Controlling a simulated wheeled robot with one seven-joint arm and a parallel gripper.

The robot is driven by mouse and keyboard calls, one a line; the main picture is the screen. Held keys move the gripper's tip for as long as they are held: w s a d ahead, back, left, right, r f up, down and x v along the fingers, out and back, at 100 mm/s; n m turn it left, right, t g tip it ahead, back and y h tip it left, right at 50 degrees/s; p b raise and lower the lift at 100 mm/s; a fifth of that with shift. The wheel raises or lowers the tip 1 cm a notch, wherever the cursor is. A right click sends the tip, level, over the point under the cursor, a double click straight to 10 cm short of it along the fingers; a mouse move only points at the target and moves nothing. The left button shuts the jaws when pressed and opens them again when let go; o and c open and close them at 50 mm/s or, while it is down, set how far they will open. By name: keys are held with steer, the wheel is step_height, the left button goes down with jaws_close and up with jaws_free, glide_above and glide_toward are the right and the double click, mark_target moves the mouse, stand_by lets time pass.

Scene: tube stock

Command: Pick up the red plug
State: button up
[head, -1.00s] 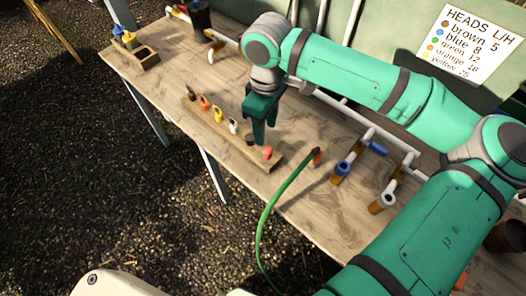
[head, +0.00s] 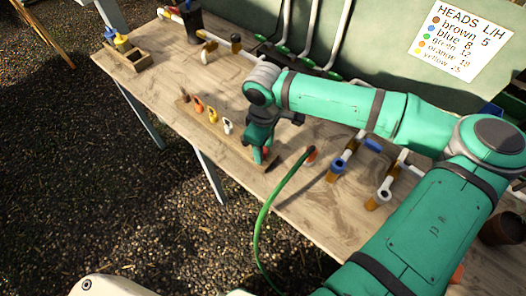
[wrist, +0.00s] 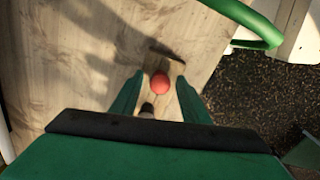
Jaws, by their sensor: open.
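The red plug (wrist: 159,82) shows as a round red top between the two open fingers of my gripper (wrist: 158,88) in the wrist view. In the head view my gripper (head: 259,158) points down over the near right end of a wooden rack (head: 213,130), and its fingers mostly hide the red plug. The plug stands at that end of the rack. I cannot tell whether either finger touches it. A dark plug (wrist: 147,108) sits just beside it in the wrist view.
Orange (head: 198,104), yellow (head: 213,115) and white (head: 228,126) plugs stand along the rack. A green hose (head: 270,205) hangs over the table's front edge, right of the gripper. Pipe fittings (head: 336,172) lie further right.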

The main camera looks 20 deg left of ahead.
jaws_close()
steer(key=shift+r, duration=0.1)
steer(key=shift+r, duration=0.5)
steer(key=s+d+r, duration=0.1)
steer(key=s+r, duration=1)
steer(key=s, duration=0.3)
steer(key=shift+d+r, duration=0.15)
steer(key=shift+r, duration=0.25)
steer(key=shift+r, duration=2.5)
